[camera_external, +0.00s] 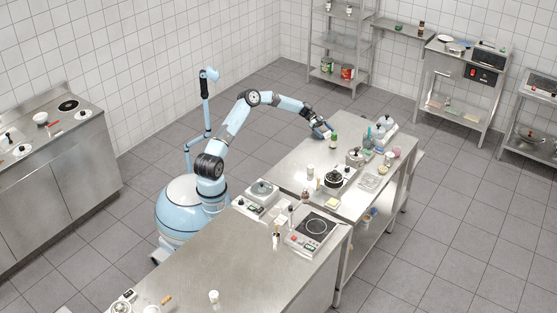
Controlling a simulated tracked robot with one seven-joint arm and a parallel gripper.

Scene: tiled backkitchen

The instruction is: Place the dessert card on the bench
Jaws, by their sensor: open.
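I cannot pick out the dessert card for certain in the external view; at this size no small item clearly reads as one. A steel bench (300,160) stands right of my base, with its top crowded on the right side. Which bench the task means cannot be told. My gripper (326,131) is at the far left part of this bench, low over or near its top. It is open. Nothing can be made out between the fingers, which are too small to see well.
A black-lidded pot (334,179), steel pot (354,156) and several bottles and tubs crowd the bench's right side. A nearer steel bench (190,270) holds a hob (316,227), scale (262,190) and white cup (214,296); its middle is clear. Shelving stands behind.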

